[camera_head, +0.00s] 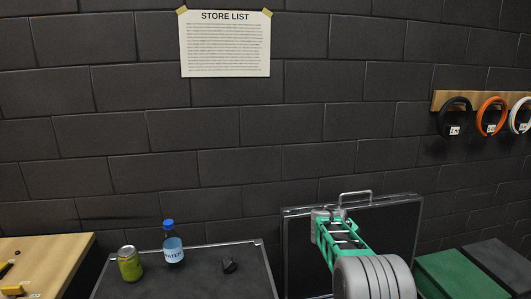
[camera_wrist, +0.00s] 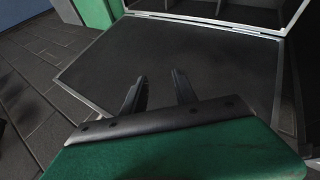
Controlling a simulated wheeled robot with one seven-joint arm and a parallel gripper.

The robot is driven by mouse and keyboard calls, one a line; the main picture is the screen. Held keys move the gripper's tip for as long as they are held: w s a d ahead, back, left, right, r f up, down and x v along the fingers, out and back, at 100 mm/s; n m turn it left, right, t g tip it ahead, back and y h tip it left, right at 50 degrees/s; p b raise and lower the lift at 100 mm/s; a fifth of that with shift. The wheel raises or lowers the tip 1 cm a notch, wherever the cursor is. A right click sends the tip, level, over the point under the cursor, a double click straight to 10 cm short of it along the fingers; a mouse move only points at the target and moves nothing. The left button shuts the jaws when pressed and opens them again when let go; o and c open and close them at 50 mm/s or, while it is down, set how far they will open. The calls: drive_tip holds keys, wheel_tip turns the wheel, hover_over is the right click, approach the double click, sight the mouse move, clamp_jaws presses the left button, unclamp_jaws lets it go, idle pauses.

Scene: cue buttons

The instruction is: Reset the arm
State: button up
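My arm shows at the lower right of the head view, with a green and grey link reaching toward an open black case (camera_head: 375,225) with a silver edge. My gripper's end is by the case's metal handle in that view, and its fingers are too small to make out there. In the wrist view my gripper (camera_wrist: 160,88) has two dark fingers standing apart with nothing between them. They are over a dark flat panel with a silver edge (camera_wrist: 90,65). I cannot tell whether they touch it. No cue button can be made out.
A black case top (camera_head: 190,285) at lower left carries a green can (camera_head: 130,264), a blue-capped water bottle (camera_head: 173,244) and a small black object (camera_head: 229,265). A wooden table (camera_head: 50,255) is far left. A green box (camera_head: 455,275) is at right. Rings (camera_head: 491,116) hang on the wall.

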drive_tip(key=s+a+f+m+g+y, duration=0.1)
drive_tip(key=s+a+f+m+g, duration=0.15)
drive_tip(key=s+f, duration=0.55)
drive_tip(key=s+a+f+m+g+y, duration=0.1)
drive_tip(key=s+a+g, duration=0.15)
drive_tip(key=s, duration=0.55)
drive_tip(key=s+a+f+m+g+y, duration=0.15)
drive_tip(key=s+a, duration=0.25)
drive_tip(key=s, duration=0.4)
drive_tip(key=s+a+r+y, duration=0.1)
drive_tip(key=s+a+r, duration=0.25)
drive_tip(key=s, duration=0.45)
drive_tip(key=s+a+r+y, duration=0.15)
drive_tip(key=s+r, duration=0.25)
drive_tip(key=s, duration=0.5)
wheel_tip(320, 180, up, 10)
drive_tip(key=t, duration=0.4)
drive_tip(key=shift+a+r+h, duration=0.25)
drive_tip(key=shift+a+h, duration=0.15)
